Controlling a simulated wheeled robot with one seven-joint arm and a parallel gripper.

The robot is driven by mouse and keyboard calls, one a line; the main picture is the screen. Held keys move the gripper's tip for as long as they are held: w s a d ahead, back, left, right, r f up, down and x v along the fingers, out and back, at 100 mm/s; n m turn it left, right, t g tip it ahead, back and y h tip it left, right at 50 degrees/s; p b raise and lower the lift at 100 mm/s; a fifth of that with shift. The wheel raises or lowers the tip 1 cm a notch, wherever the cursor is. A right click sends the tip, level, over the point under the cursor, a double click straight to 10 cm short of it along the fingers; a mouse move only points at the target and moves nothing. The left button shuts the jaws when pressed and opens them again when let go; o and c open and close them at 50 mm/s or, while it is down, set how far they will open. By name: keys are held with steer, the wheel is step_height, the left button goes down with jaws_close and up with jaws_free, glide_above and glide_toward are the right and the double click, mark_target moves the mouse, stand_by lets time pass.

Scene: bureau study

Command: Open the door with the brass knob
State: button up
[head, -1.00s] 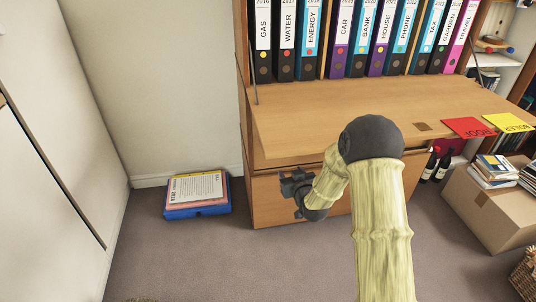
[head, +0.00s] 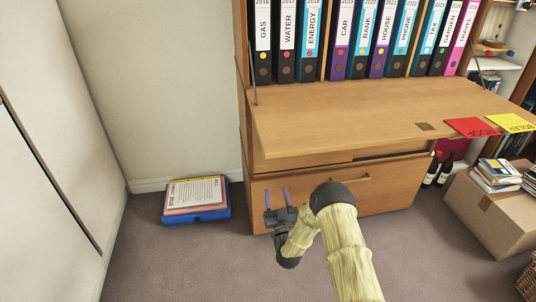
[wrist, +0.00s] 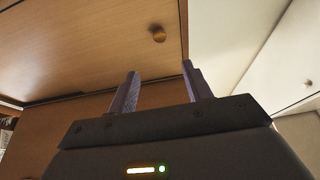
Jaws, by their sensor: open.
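My gripper (head: 277,190) is open and empty, in front of the lower wooden front of the bureau (head: 380,192), fingers pointing up toward the lowered flap (head: 340,115). In the wrist view the two fingers (wrist: 160,72) stand apart below a wooden panel, which looks like the flap's underside. A round, brass-coloured knob (wrist: 159,34) sits on that panel, beyond the fingertips and not touched. A smaller knob (wrist: 308,84) shows on a white panel at the right; its material is unclear. Neither knob shows in the head view.
A blue box (head: 196,214) is on the floor left, a cardboard box (head: 490,215) right.

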steer(key=b+x, duration=0.6)
steer(key=x, duration=1.1)
steer(key=shift+w+r, duration=0.1)
steer(key=shift+w, duration=0.05)
steer(key=shift+c, duration=0.4)
jaws_close()
